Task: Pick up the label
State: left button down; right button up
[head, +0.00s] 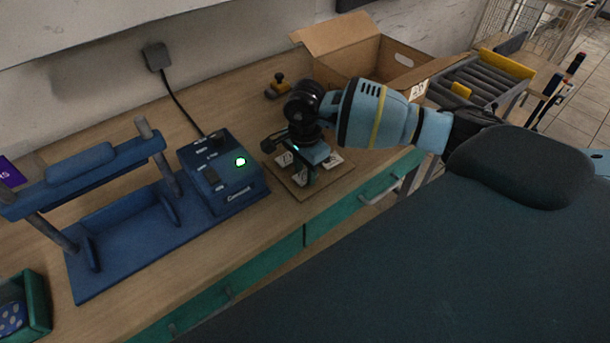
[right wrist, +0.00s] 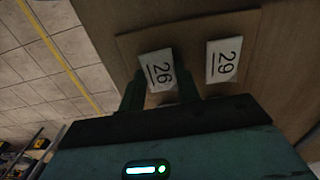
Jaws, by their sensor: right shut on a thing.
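My right gripper (head: 303,168) is over a thin square board (head: 323,185) near the table's front edge. In the right wrist view, the fingers of my right gripper (right wrist: 160,88) are on either side of a white label marked 26 (right wrist: 157,67) and shut on it. This label sits slightly tilted. A second white label marked 29 (right wrist: 223,61) lies flat on the board beside it, apart from the fingers. In the head view the gripper partly covers the labels, and I cannot tell there which is which. My left gripper is out of view.
A blue press-like machine (head: 120,235) with a green-lit control box (head: 222,172) stands left of the board. An open cardboard box (head: 345,52) is behind my right arm. A roller conveyor (head: 482,82) is at the right. A green bin (head: 38,305) is at lower left.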

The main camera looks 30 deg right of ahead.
aim_at(305, 175)
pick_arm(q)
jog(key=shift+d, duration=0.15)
pick_arm(e)
jog(key=shift+r, duration=0.75)
notch_tip(305, 175, up, 2)
jog(key=shift+r, duration=0.1)
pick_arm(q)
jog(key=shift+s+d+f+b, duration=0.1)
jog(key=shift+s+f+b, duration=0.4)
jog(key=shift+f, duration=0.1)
pick_arm(e)
jog(key=s+a+r, duration=0.1)
jog(key=s+a, duration=0.9)
jog(key=a, duration=0.2)
jog(key=shift+a+r, duration=0.2)
jog(key=shift+r, duration=0.2)
